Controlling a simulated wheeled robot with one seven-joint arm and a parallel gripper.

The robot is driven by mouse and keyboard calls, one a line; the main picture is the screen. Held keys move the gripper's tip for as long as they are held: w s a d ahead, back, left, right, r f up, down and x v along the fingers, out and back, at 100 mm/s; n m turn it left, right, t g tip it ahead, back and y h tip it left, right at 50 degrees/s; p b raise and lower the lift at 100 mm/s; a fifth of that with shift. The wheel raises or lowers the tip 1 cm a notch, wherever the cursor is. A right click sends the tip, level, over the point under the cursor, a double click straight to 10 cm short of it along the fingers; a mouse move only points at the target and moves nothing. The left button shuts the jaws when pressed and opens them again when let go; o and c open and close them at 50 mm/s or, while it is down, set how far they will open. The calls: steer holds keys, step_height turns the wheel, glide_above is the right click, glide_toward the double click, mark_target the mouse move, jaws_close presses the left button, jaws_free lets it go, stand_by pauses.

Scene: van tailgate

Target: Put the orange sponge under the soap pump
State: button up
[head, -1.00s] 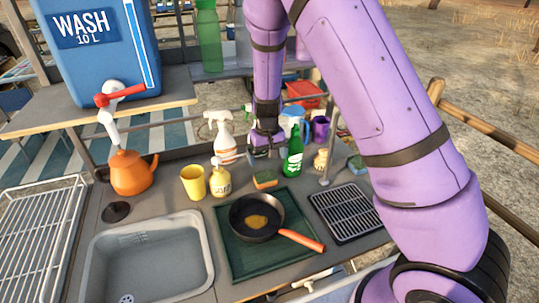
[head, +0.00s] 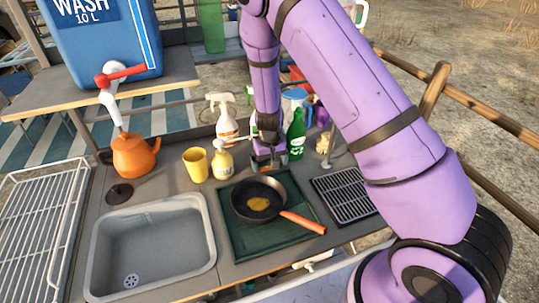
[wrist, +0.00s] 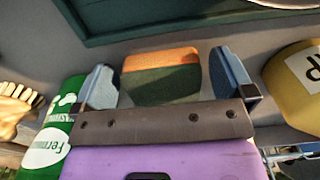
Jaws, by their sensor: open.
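The orange sponge (wrist: 160,60), with a dark green layer, lies on the counter between the two spread fingers of my gripper (wrist: 163,76) in the wrist view. Gaps show on both sides of it, so the fingers do not appear to touch it. In the head view my gripper (head: 268,162) is low over the counter just behind the frying pan and largely hides the sponge. The soap pump (head: 223,162), a yellow bottle with a pale pump head, stands upright just left of my gripper. Its yellow body (wrist: 292,88) also shows at the right of the wrist view.
A green bottle (head: 296,136) stands close on the right of my gripper. A white spray bottle (head: 227,125) and yellow cup (head: 195,165) stand to the left. A frying pan (head: 249,214) on a green mat (head: 240,246) lies in front. The sink (head: 150,250) is front left.

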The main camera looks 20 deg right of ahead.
steer(key=shift+f, duration=0.3)
steer(key=shift+c, duration=0.2)
steer(key=c, duration=0.7)
steer(key=shift+a, duration=0.1)
steer(key=shift+c, duration=0.2)
